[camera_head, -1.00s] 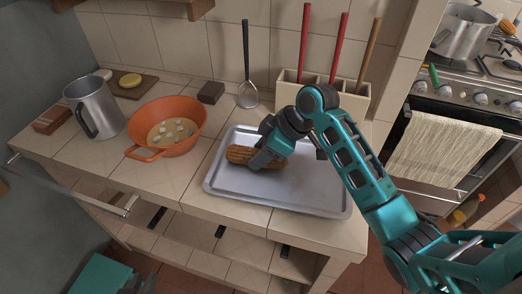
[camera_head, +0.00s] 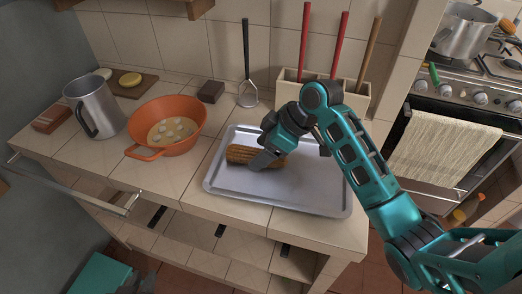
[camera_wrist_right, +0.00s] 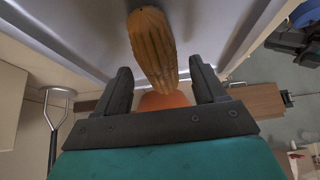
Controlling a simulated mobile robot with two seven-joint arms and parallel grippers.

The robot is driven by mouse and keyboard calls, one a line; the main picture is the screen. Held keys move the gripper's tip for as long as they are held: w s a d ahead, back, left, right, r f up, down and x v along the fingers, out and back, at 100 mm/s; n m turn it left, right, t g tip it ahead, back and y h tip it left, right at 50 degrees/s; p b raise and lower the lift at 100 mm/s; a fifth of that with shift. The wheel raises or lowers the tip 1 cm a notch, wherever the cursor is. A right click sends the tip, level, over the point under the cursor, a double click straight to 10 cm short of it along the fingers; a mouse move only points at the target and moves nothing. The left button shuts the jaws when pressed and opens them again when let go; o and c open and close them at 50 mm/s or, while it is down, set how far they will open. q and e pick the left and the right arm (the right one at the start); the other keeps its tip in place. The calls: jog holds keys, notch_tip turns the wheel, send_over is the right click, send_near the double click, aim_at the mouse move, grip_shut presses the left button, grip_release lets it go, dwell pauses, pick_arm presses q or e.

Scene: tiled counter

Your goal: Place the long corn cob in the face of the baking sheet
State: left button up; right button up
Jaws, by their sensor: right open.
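The long corn cob (camera_head: 240,154), brownish yellow, lies on the grey metal baking sheet (camera_head: 300,198), toward its left part. My right gripper (camera_head: 264,162) is just above the sheet at the cob's right part and hides some of it. In the right wrist view the cob (camera_wrist_right: 152,40) lies with one end between the two open fingers (camera_wrist_right: 161,78), with gaps on both sides. The sheet (camera_wrist_right: 90,52) shows behind it. Of my left arm, only a teal part and a dark piece (camera_head: 138,285) show at the bottom left; its fingers cannot be made out.
An orange colander (camera_head: 185,112) with pale pieces stands left of the sheet, beside a metal pitcher (camera_head: 92,105). A utensil holder (camera_head: 352,102) with long handles stands behind the sheet. A whisk-like masher (camera_head: 247,75) leans on the wall. The sheet's front right part is clear.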

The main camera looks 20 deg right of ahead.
jog(key=v, duration=1.1)
